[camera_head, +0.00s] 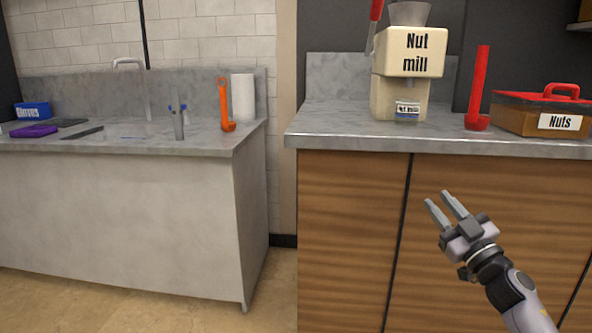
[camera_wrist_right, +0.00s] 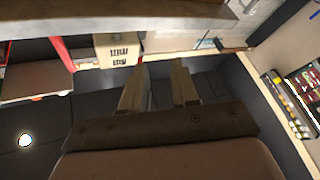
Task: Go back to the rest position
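My right gripper (camera_head: 442,207) is in front of the wooden cabinet, below the counter edge and touching nothing that I can see. Its two fingers are apart with nothing between them. The fingers also show apart and empty in the right wrist view (camera_wrist_right: 160,75). My left gripper is not in the head view.
A nut mill (camera_head: 410,55), a red scoop (camera_head: 480,90) and a Nuts box (camera_head: 540,112) stand on the right counter (camera_head: 340,138). The left counter (camera_head: 215,149) holds an orange ladle (camera_head: 225,105), a paper roll (camera_head: 243,98) and a Gloves box (camera_head: 33,111). Floor between is clear.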

